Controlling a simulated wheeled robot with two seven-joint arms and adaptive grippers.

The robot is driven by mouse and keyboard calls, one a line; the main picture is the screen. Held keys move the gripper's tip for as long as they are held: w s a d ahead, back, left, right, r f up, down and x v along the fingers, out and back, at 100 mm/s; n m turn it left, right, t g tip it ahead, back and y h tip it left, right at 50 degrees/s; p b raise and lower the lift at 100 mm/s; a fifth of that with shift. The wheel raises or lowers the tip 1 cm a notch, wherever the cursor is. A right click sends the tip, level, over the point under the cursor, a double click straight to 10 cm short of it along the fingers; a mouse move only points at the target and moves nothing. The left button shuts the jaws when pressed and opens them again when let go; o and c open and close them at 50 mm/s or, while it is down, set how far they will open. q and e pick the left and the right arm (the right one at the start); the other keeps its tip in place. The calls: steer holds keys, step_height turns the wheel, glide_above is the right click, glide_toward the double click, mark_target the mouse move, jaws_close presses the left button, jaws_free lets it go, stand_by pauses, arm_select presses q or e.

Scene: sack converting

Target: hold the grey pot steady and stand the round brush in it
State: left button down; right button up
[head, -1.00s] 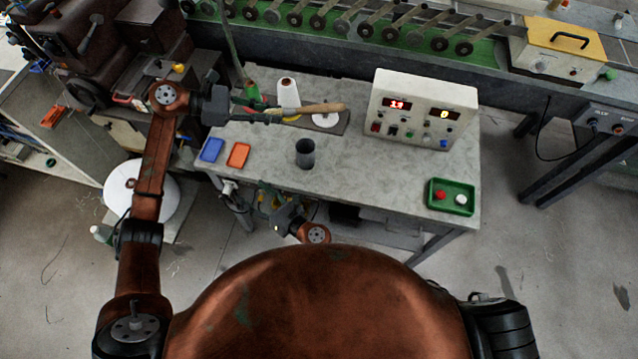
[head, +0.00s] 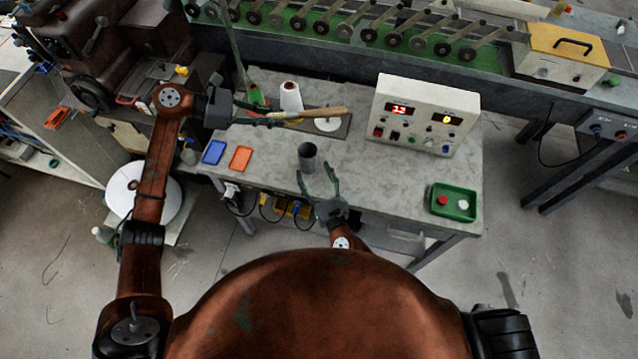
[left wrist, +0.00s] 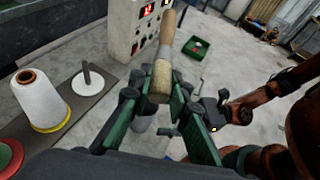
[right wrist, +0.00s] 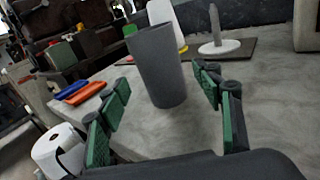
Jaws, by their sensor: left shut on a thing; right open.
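The grey pot (head: 308,158) stands upright near the table's front edge. In the right wrist view the pot (right wrist: 160,68) is ahead, between the lines of the fingers. My right gripper (head: 316,172) is open, its fingertips just in front of the pot. My left gripper (head: 272,118) is shut on the round brush, above the table behind the pot. The brush's wooden handle (head: 325,112) points right, nearly level.
A control box (head: 424,115) stands to the right. Blue (head: 214,152) and orange (head: 241,158) trays lie left of the pot. A green tray (head: 453,201) sits at front right.

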mark_target(305, 152)
steer(key=shift+x, duration=3.15)
steer(key=shift+c, duration=0.6)
steer(key=c, duration=1.2)
arm_select(q)
step_height(305, 152, down, 13)
arm_select(e)
steer(key=shift+o, duration=0.2)
arm_select(q)
steer(key=c, duration=1.7)
jaws_free()
steer(key=shift+c, duration=0.2)
steer(key=v, duration=1.2)
